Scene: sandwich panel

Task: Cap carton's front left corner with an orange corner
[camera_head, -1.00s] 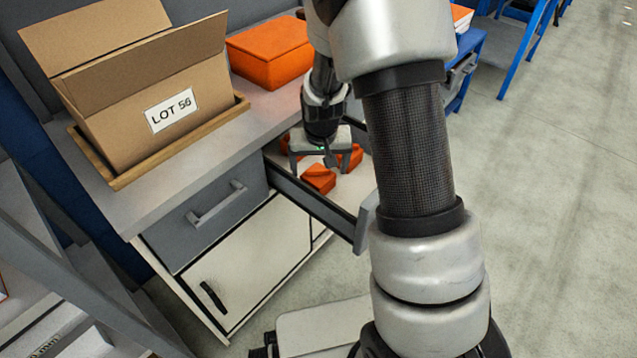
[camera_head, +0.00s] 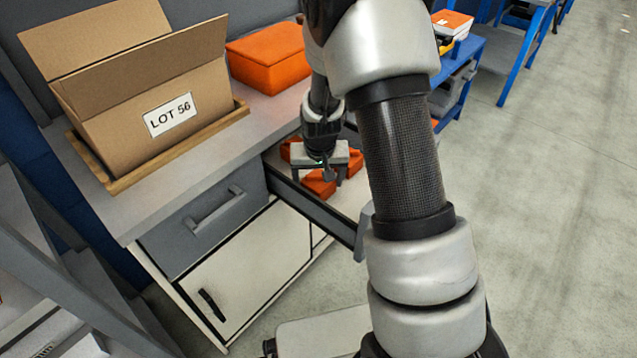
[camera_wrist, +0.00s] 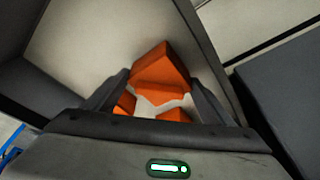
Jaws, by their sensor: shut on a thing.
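The open carton (camera_head: 125,105), with a LOT 56 label, stands on the worktop on a shallow wooden tray (camera_head: 180,152). Orange corners lie in the open drawer to its right. My gripper (camera_head: 322,172) is down in that drawer, its jaws around an orange corner (camera_head: 318,187). In the wrist view this orange corner (camera_wrist: 160,72) shows between the two dark fingers of my gripper (camera_wrist: 160,92). Other orange pieces (camera_wrist: 124,104) show low between the fingers. My gripper's body and arm hide part of the drawer.
An orange box (camera_head: 268,58) stands on the worktop behind the drawer. The drawer's side wall and front (camera_head: 320,210) stand close to my gripper. A grey closed drawer (camera_head: 205,220) is on the left. Blue benches (camera_head: 505,50) stand at the back right; the floor on the right is clear.

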